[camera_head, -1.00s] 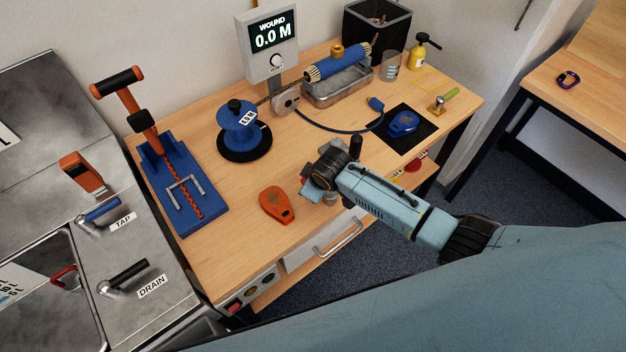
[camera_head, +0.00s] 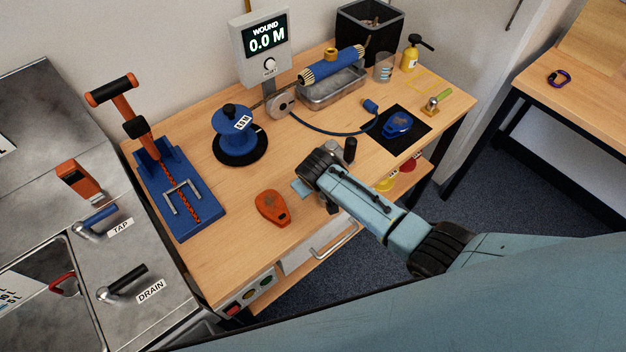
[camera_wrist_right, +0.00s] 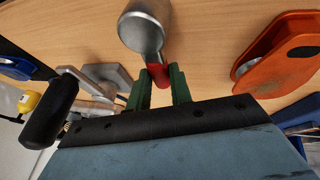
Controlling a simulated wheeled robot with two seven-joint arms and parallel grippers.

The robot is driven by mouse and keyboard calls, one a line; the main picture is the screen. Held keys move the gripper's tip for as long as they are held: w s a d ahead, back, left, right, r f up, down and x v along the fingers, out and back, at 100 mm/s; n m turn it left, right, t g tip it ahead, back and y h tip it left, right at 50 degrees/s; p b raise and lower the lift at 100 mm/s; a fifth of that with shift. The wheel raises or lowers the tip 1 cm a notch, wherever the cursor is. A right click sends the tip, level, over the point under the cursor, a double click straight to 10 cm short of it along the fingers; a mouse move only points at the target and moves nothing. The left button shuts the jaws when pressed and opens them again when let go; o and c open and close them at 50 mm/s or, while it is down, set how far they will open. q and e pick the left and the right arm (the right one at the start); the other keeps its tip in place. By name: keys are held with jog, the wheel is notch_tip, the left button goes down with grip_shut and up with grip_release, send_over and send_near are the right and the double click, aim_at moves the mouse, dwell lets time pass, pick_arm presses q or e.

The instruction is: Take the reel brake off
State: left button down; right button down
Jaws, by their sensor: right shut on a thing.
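In the right wrist view, the green fingers of my right gripper (camera_wrist_right: 160,74) are shut on the red end of a silver lever (camera_wrist_right: 146,32), which flares into a rounded metal body. That it is the reel brake I cannot confirm by a label. In the head view my right gripper (camera_head: 318,172) is low at the table's front, and its wrist hides the lever. The blue reel (camera_head: 235,132) stands on a black round base behind and left of it. My left gripper is not in view.
An orange pulley block (camera_head: 272,208) lies left of my gripper. A black upright handle (camera_head: 350,150) stands close on its right, also near in the wrist view (camera_wrist_right: 48,112). A blue block (camera_head: 398,123) lies on a black mat. The counter display (camera_head: 264,42) reads 0.0 M.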

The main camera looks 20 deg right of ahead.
jog(key=c, duration=1.3)
grip_release()
jog(key=shift+o, duration=0.2)
jog(key=shift+r, duration=0.1)
jog(key=shift+s+r, duration=0.15)
jog(key=shift+r, duration=0.15)
jog(key=p+v, duration=0.2)
jog(key=v, duration=1)
jog(key=shift+r, duration=0.25)
jog(key=shift+s, duration=0.2)
